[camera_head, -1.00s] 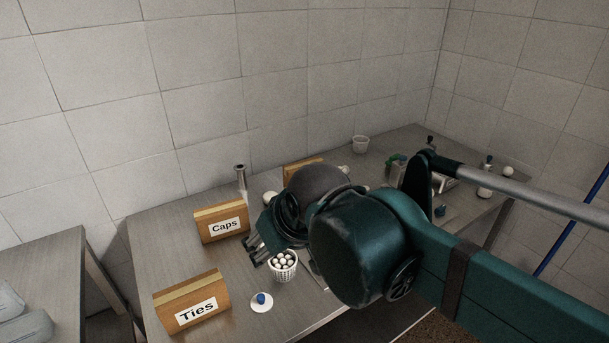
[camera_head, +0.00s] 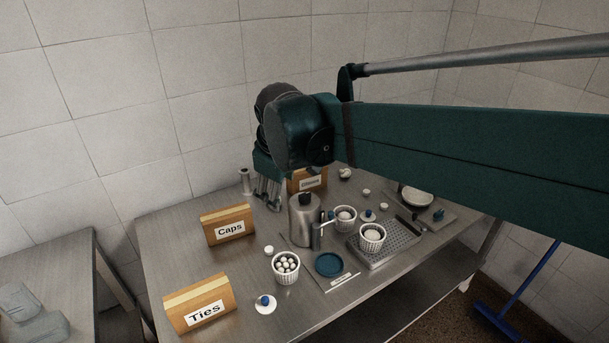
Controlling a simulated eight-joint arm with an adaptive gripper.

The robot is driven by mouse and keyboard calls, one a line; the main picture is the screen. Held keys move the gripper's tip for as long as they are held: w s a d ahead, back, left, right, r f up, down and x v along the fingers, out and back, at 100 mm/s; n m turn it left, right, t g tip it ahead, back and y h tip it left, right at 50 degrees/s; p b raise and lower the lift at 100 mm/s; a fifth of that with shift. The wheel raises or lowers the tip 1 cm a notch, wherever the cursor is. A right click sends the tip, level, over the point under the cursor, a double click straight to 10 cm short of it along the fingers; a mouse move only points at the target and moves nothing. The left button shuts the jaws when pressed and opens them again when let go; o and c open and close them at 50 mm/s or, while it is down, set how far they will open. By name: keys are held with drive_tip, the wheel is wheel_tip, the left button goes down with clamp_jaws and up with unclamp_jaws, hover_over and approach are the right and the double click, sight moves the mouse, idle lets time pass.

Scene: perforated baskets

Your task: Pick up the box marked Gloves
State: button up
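A wooden box (camera_head: 322,185) with a white label stands toward the back of the metal table. Its label is too small and blurred to read, and my arm covers its upper part. Two similar boxes stand to the left: one marked Caps (camera_head: 229,225) and one marked Ties (camera_head: 200,303). No label reading Gloves can be made out. My gripper (camera_head: 268,198) points down just left of the unread box in the picture, above the table's back part. Its fingers are small and overlap, so their opening is unclear. I see nothing held in it.
A metal cylinder (camera_head: 246,182) stands at the back left.

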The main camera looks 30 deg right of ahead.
drive_tip(key=w+d+f+n+g+h+p, duration=0.25)
drive_tip(key=w+d+n+p, duration=0.5)
drive_tip(key=w+d, duration=0.95)
drive_tip(key=w+d+f+n+g+p, duration=0.1)
drive_tip(key=w+d+f, duration=0.1)
drive_tip(key=w, duration=0.1)
drive_tip(key=w+d+f+n+p, duration=0.1)
drive_tip(key=w+d+f+p, duration=0.1)
drive_tip(key=w+d+f+n+g+p, duration=0.1)
drive_tip(key=w+d+f, duration=0.1)
drive_tip(key=w+d, duration=0.1)
drive_tip(key=shift+w+n+g, duration=0.25)
drive_tip(key=shift+w+g, duration=0.1)
hover_over(312, 179)
drive_tip(key=w+a, duration=0.1)
drive_tip(key=w, duration=0.2)
wheel_tip(312, 179, down, 7)
drive_tip(key=shift+r, duration=0.1)
drive_tip(key=shift+f, duration=0.55)
drive_tip(key=shift+x, duration=1.25)
drive_tip(key=shift+f, duration=0.1)
drive_tip(key=shift+x, duration=2.5)
